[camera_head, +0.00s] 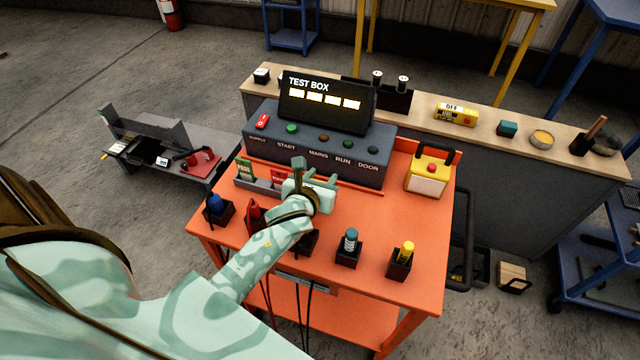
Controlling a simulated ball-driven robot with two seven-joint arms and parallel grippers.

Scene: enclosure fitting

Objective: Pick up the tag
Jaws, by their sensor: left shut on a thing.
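My left gripper (303,176) is over the tag rack (262,184) on the orange cart, in front of the test box. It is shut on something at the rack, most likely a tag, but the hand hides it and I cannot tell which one. A green tag (244,168) marked PASS stands upright at the rack's left end. A red tag (277,181) stands to its right, close to the hand. My right gripper is not in view.
The test box (325,108) stands behind the rack. A yellow box (428,175) sits at the cart's right. Blue (215,207), red, teal (350,244) and yellow (404,254) probes or plugs stand in black holders along the front. The orange top (375,220) is clear between.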

